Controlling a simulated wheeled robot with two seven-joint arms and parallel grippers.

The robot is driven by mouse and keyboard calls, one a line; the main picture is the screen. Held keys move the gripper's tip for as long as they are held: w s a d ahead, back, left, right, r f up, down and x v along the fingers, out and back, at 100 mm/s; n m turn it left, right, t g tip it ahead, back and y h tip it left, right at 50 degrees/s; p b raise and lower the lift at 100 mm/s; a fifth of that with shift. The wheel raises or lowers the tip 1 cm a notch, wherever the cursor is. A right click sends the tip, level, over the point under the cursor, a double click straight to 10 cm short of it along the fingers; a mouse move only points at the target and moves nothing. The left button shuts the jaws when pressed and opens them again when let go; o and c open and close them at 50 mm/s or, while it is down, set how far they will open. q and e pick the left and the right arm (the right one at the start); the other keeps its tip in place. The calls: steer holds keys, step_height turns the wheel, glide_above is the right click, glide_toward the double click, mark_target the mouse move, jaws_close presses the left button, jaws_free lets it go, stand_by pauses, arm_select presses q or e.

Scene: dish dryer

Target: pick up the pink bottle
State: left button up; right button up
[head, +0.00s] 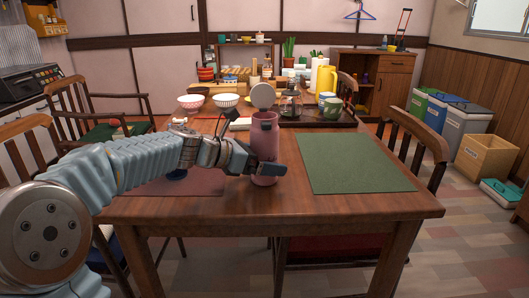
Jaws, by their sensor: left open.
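The pink bottle (264,137) stands upright on the wooden table (330,207), near the table's middle. My left gripper (272,169) reaches in from the left at the bottle's lower half. A dark finger crosses in front of the bottle and hides part of it. The jaws are open; the far finger is hidden, so I cannot tell whether the bottle lies fully between them or is touched. My right gripper is not in view.
A green placemat (356,163) lies clear to the right of the bottle. A reddish placemat (190,186) lies under my left arm. Bowls (226,100), a glass kettle (290,104), a yellow pitcher (325,79) and cups stand behind. Chairs (415,137) flank the table.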

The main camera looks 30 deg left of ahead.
arm_select(q)
steer(key=c, duration=1.3)
steer(key=shift+c, duration=0.6)
steer(key=shift+r, duration=0.2)
